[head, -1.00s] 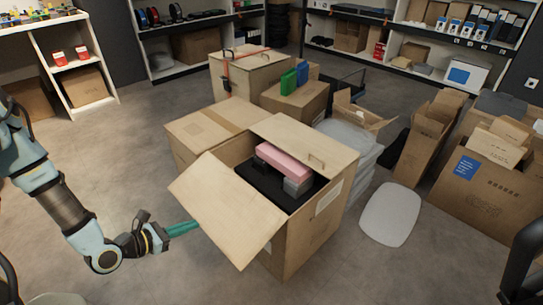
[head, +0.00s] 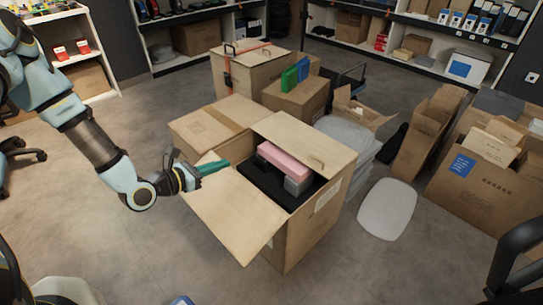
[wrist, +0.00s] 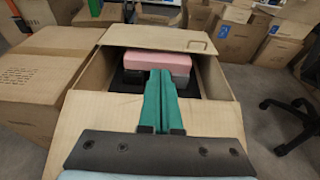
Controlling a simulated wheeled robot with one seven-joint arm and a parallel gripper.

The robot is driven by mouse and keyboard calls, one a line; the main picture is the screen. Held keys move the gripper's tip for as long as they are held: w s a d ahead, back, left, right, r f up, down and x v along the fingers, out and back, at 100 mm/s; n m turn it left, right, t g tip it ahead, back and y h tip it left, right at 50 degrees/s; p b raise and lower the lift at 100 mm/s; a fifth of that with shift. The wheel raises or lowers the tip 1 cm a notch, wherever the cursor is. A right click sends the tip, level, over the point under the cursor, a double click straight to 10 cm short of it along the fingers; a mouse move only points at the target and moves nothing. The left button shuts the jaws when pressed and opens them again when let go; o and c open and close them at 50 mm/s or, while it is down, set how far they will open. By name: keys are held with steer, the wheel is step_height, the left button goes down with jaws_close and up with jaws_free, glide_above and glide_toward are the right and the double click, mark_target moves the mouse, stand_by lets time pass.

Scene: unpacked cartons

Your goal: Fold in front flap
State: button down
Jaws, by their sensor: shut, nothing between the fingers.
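The open carton (head: 310,222) stands in the middle of the head view. Its front flap (head: 232,215) slants outward and down from the near left rim. In the wrist view the flap (wrist: 85,118) spreads beneath my fingers. My gripper (head: 225,163) is shut and empty, its teal fingers over the upper part of the flap and pointing toward the opening. In the wrist view the fingertips (wrist: 160,73) overlap the opening; I cannot tell whether they touch the flap. The far flap (head: 297,137), with a handle slot, lies at the carton's far side. A pink box (head: 283,160) sits inside.
A closed carton (head: 203,126) stands directly left of the open one. Behind are a strapped carton (head: 240,72) and one bearing green and blue items (head: 298,98). Stacked pale bags (head: 350,140) are close on the right. The floor in front is clear.

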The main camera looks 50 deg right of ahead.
steer(key=d+p, duration=0.1)
steer(key=d, duration=1)
steer(key=s+d+f+b, duration=0.1)
steer(key=d+f+b, duration=0.6)
steer(key=d+f, duration=0.2)
steer(key=shift+f, duration=0.75)
steer(key=shift+s+d, duration=0.1)
step_height(320, 180, up, 7)
steer(key=p, duration=0.6)
steer(key=shift+d, duration=0.35)
steer(key=shift+r, duration=0.15)
